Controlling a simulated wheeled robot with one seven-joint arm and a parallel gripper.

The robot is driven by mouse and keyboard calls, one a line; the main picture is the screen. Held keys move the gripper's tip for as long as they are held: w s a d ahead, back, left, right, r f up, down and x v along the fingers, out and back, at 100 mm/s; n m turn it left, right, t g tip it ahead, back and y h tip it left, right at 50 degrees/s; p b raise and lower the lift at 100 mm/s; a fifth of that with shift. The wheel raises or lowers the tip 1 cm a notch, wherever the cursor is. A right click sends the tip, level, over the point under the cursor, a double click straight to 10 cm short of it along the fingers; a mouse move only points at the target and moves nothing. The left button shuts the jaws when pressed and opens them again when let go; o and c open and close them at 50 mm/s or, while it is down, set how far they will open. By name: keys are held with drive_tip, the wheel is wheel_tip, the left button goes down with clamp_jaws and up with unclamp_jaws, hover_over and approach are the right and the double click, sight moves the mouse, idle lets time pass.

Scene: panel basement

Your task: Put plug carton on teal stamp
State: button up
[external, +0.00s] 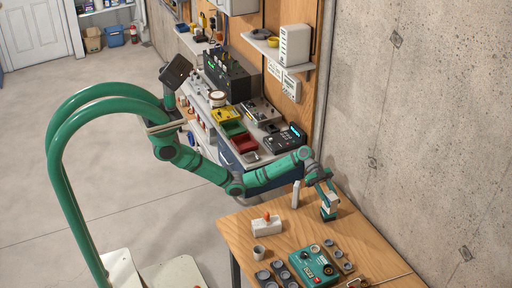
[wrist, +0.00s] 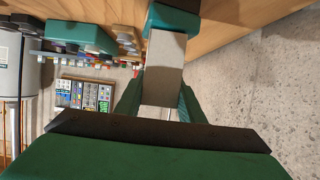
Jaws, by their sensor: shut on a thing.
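My gripper (external: 321,178) is above the far right end of the wooden table. In the wrist view, its two green fingers are shut on the sides of a pale grey carton (wrist: 163,70), which looks like the plug carton. A teal block (wrist: 173,20), which looks like the teal stamp, shows at the carton's far end and is a little wider than the carton. In the external view, a teal part (external: 328,214) shows low under my gripper, at the table. I cannot tell whether carton and teal block touch or are apart.
On the wooden table (external: 237,222) stand a slim white upright piece (external: 296,194), a white box with a red top (external: 267,226), a grey cup (external: 259,253), a teal device (external: 314,266) and several round grey pieces. The concrete wall (external: 430,130) rises close on the right.

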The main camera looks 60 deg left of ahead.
drive_tip(key=shift+f, duration=0.1)
drive_tip(key=o, duration=1.1)
drive_tip(key=shift+a+r, duration=0.2)
drive_tip(key=shift+r, duration=0.05)
drive_tip(key=v, duration=0.7)
drive_tip(key=shift+a, duration=0.1)
